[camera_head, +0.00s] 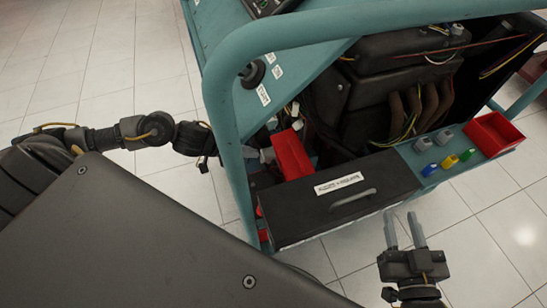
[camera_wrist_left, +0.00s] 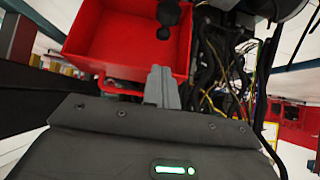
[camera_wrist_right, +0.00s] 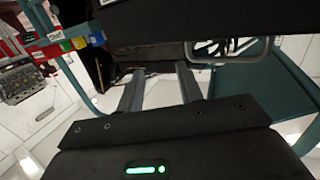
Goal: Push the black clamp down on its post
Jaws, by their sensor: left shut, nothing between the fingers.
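In the left wrist view, a small dark piece (camera_wrist_left: 168,12), probably the black clamp, shows at the top over a red box-shaped part (camera_wrist_left: 120,35). A smaller dark blob sits just below it; I cannot tell which is the post or how far down the clamp sits. The red part also shows in the head view (camera_head: 292,155), where I cannot make out the clamp. My left gripper (camera_wrist_left: 162,72) is shut and empty, its fingertips at the red part's near edge; contact is unclear. My right gripper (camera_head: 404,215) is open and empty in front of the trainer.
A teal frame bar (camera_head: 222,130) stands beside my left gripper. Wires and hoses (camera_wrist_left: 225,80) lie right of it. A black box with a handle (camera_head: 350,203) fills the trainer's front. A red tray (camera_head: 493,134) and coloured connectors (camera_head: 449,162) sit on the right ledge.

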